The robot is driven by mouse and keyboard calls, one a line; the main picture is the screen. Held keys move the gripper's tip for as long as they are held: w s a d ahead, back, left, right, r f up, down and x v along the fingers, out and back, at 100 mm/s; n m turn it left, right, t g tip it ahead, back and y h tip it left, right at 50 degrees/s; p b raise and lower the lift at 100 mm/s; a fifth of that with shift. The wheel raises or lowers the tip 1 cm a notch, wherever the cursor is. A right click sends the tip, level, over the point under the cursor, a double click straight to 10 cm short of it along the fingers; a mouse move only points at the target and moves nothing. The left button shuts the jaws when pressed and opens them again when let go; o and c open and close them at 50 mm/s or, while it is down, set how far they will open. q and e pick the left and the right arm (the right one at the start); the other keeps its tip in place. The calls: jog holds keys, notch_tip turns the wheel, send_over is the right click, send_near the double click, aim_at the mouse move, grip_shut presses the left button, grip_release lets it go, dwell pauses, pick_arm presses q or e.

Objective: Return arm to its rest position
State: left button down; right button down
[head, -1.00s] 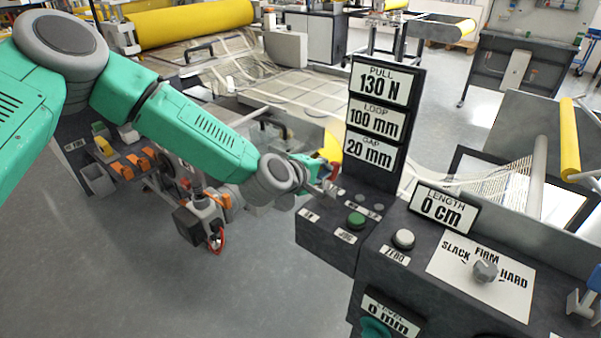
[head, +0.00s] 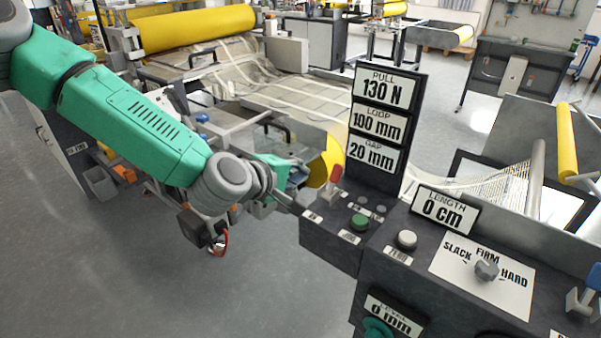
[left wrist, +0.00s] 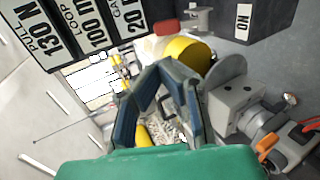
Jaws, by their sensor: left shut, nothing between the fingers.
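My left arm (head: 135,115) reaches in from the left in the head view. Its gripper (head: 298,176) is partly hidden behind the wrist and sits just left of the control box (head: 330,240). In the left wrist view the blue-grey fingers (left wrist: 168,66) are shut with nothing between them. A red-handled lever (head: 334,179) stands at the box's back left corner, right of the gripper and apart from it. The lever's red end also shows in the left wrist view (left wrist: 167,27). My right gripper is in neither view.
A sign post (head: 385,125) reading PULL 130 N, LOOP 100 mm, GAP 20 mm rises behind the box's green button (head: 359,222). A machine with a yellow roller (head: 195,27) and mesh lies behind the arm. Open grey floor (head: 160,280) is below the arm.

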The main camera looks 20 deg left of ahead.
pick_arm(q)
jog(key=shift+s+a, duration=0.1)
jog(key=shift+a, duration=0.1)
jog(key=s+f+m+g+b, duration=0.1)
jog(key=s+f+m+g, duration=0.2)
jog(key=s+f, duration=0.6)
jog(key=s+f+m+g+b, duration=0.1)
jog(key=s+f+m+g, duration=0.25)
jog(key=s+f, duration=0.55)
jog(key=s+a+f+m+g+y+b, duration=0.1)
jog(key=s+a+f+m, duration=0.3)
jog(key=s, duration=0.4)
jog(key=s+a+f+m+g+y+b, duration=0.1)
jog(key=s+a+f+m+g+y, duration=0.2)
jog(key=s+a+f, duration=0.3)
jog(key=s+f+m+g, duration=0.1)
jog(key=s+f, duration=0.2)
jog(key=shift+s, duration=0.3)
jog(key=shift+a, duration=0.1)
